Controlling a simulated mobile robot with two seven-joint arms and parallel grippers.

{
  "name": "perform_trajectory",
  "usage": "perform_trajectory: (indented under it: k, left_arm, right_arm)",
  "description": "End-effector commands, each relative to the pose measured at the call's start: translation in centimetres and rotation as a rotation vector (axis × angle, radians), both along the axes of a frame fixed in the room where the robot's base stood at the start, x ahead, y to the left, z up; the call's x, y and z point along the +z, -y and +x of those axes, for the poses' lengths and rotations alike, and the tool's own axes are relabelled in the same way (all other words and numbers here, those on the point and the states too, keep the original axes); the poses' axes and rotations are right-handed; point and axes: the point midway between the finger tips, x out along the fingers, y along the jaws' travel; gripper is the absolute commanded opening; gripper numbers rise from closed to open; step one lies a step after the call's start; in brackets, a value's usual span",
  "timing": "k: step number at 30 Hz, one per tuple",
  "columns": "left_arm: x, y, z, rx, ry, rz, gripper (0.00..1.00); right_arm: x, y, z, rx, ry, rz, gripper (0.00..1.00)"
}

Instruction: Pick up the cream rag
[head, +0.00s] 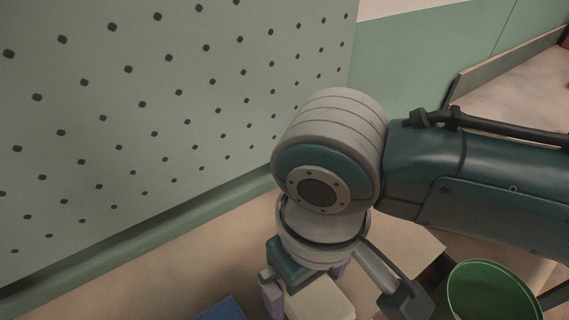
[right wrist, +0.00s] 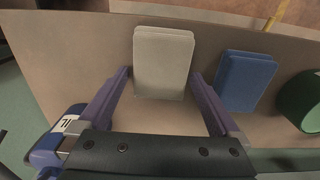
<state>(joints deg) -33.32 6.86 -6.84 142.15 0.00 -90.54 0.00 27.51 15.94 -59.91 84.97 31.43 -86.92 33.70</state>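The cream rag (right wrist: 163,62) is a folded, rounded block lying flat on the tan tabletop in the right wrist view. It also shows at the bottom of the head view (head: 320,302), partly cut off by the frame edge. My right gripper (right wrist: 160,77) is open, with a purple finger on each side of the rag's near part. The gaps are narrow, and I cannot tell whether either finger touches it or how high the fingers are. In the head view the right gripper (head: 305,286) is over the rag, partly hidden by my wrist. My left gripper is not in view.
A blue folded rag (right wrist: 245,80) lies beside the cream one, close to the right finger. A green rounded object (right wrist: 301,101) is at the right edge. A green bin (head: 492,291) stands at the lower right, near my arm. A perforated panel (head: 170,110) rises behind the table.

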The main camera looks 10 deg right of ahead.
Motion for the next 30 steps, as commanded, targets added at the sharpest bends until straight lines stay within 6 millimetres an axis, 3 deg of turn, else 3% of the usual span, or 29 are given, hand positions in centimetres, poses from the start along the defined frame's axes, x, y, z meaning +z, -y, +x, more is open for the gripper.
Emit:
perform_trajectory:
  k: [2,18,26,30]
  left_arm:
    - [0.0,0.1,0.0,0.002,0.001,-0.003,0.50]
    - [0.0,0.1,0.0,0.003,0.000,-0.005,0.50]
    - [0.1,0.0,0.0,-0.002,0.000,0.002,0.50]
    - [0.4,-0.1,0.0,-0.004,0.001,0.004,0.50]
  right_arm:
    - [0.0,0.0,0.0,0.000,0.000,0.000,0.89]
    - [0.0,0.0,0.0,0.000,0.000,0.000,0.29]
    - [0.2,0.0,0.0,0.000,0.001,0.001,0.29]
    - [1.3,0.0,0.0,-0.001,0.001,0.001,0.29]
